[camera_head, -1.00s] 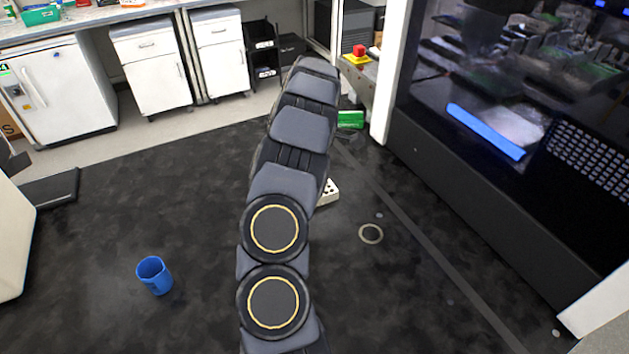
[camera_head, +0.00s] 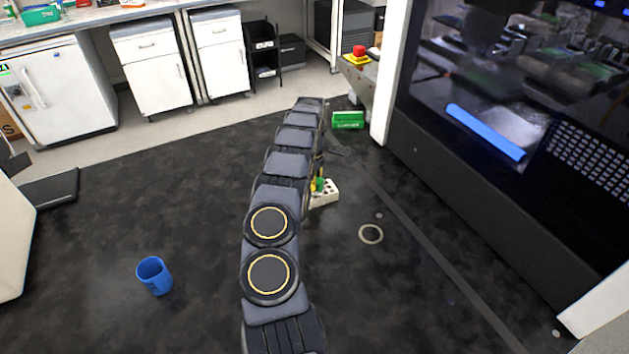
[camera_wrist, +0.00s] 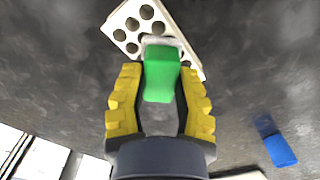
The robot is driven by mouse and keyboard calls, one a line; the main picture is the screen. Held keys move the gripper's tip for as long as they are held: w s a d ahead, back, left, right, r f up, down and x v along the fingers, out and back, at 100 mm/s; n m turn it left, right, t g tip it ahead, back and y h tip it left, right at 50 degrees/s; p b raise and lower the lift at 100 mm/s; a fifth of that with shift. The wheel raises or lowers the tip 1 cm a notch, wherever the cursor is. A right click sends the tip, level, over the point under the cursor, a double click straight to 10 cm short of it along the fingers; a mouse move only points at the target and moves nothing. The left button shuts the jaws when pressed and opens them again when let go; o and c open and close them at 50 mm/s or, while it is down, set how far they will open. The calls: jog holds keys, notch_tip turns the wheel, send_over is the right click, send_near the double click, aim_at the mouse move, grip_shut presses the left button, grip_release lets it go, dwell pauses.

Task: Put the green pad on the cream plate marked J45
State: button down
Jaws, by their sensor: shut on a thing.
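A green block (camera_wrist: 162,74), which I take to be the green pad, is between the yellow fingers of my gripper (camera_wrist: 161,90) in the wrist view. A pale grey-white edge shows at its far end. Beyond it lies a cream block with round holes (camera_wrist: 128,25), partly covered by the green piece; I cannot tell whether they touch. In the head view my gripper (camera_head: 318,184) is at the cream block (camera_head: 328,192), with a bit of green between the fingers, and my arm hides part of both. No J45 mark is readable, so I cannot confirm a marked plate.
A green box with white lettering (camera_head: 348,120) stands farther back, near the machine (camera_head: 480,190). Much of the dark floor is clear.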

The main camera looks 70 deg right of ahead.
jog(key=shift+f, duration=0.2)
jog(key=c, duration=0.9)
grip_release()
jog(key=shift+o, duration=0.2)
